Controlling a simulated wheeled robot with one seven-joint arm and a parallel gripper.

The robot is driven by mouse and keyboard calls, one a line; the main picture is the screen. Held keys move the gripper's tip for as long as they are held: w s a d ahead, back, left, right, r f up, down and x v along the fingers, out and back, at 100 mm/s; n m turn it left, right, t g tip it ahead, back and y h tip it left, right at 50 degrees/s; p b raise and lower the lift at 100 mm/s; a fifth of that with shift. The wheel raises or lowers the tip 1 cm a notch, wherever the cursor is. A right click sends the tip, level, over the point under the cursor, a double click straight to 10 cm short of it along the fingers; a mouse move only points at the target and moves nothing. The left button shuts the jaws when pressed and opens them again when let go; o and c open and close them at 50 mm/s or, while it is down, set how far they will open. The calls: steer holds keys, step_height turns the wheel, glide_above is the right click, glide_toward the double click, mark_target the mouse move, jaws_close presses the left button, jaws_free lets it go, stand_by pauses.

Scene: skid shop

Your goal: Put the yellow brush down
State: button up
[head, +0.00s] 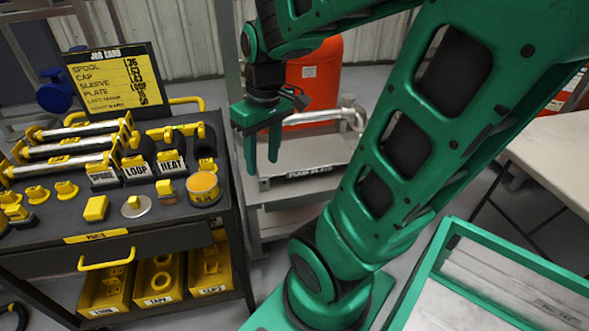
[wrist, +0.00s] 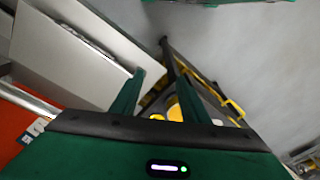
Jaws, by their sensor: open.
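My gripper (head: 263,163) is open and empty, its green fingers pointing down just right of the black tool cart (head: 167,238), above the level of its top. In the wrist view the two fingers (wrist: 160,82) stand apart with nothing between them. I cannot tell for sure which item is the yellow brush. A small yellow-topped piece with a grey lower part (head: 166,189) stands on the cart between a yellow block (head: 96,208) and a round tin with an orange-yellow top (head: 203,187).
Yellow-ended rods (head: 72,147) and labelled black holders (head: 137,166) crowd the cart's back, before a job card board (head: 115,80). A grey metal shelf (head: 305,185) and an orange-red container (head: 316,78) stand right of the cart. A green-framed tray (head: 443,250) is front right.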

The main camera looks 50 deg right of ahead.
steer(key=s+d+m+g, duration=0.1)
steer(key=s+d+m, duration=0.1)
steer(key=s+m, duration=0.3)
steer(key=s, duration=0.4)
steer(key=shift+s+f, duration=0.15)
steer(key=shift+s, duration=0.05)
steer(key=shift+w+f, duration=0.25)
steer(key=shift+w, duration=0.4)
steer(key=shift+o, duration=0.6)
